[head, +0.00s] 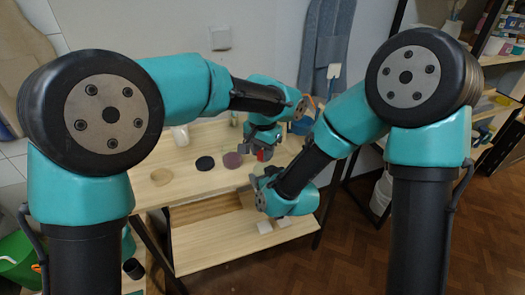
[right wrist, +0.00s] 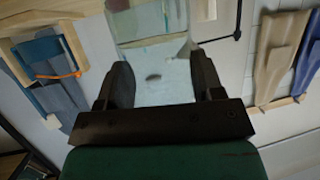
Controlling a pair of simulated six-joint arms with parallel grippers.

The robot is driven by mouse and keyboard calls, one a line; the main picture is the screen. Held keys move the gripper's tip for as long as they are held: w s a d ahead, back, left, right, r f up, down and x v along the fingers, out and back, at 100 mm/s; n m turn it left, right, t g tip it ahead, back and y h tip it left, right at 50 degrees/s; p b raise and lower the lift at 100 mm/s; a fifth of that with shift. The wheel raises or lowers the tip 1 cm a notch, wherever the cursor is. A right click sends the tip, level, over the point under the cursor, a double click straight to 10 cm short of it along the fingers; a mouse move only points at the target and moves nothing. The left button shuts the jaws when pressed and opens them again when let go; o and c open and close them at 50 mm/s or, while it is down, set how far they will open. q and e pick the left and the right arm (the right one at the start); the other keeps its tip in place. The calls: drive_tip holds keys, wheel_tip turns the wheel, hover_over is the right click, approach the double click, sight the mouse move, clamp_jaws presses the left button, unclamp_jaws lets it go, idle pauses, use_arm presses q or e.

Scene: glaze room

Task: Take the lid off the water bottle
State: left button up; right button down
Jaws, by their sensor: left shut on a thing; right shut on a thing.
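In the right wrist view a clear, see-through water bottle (right wrist: 155,50) stands between the two dark fingers of my right gripper (right wrist: 160,78). The fingers are shut on its sides, and its upper end runs out of the picture. In the head view my left gripper (head: 256,150) is above the worktable, just above my right wrist. It is shut on a small red thing (head: 265,154), which looks like the lid. My arms hide most of the bottle in the head view. I cannot tell whether the lid touches the bottle.
The wooden worktable (head: 215,182) carries a tan disc (head: 161,177), a dark disc (head: 205,163), a purple disc (head: 232,160) and a white cup (head: 181,135). A green bucket (head: 18,262) is at the lower left. Loaded shelves (head: 497,48) stand at the right.

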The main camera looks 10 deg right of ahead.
use_arm(q)
drive_tip(key=n, duration=0.6)
drive_tip(key=shift+n, duration=0.3)
drive_tip(key=n, duration=1.2)
drive_tip(key=shift+r+n, duration=0.1)
drive_tip(key=shift+n, duration=0.2)
drive_tip(key=n, duration=0.6)
drive_tip(key=shift+r, duration=0.5)
drive_tip(key=shift+r, duration=0.35)
drive_tip(key=shift+r, duration=0.3)
drive_tip(key=shift+r, duration=1.95)
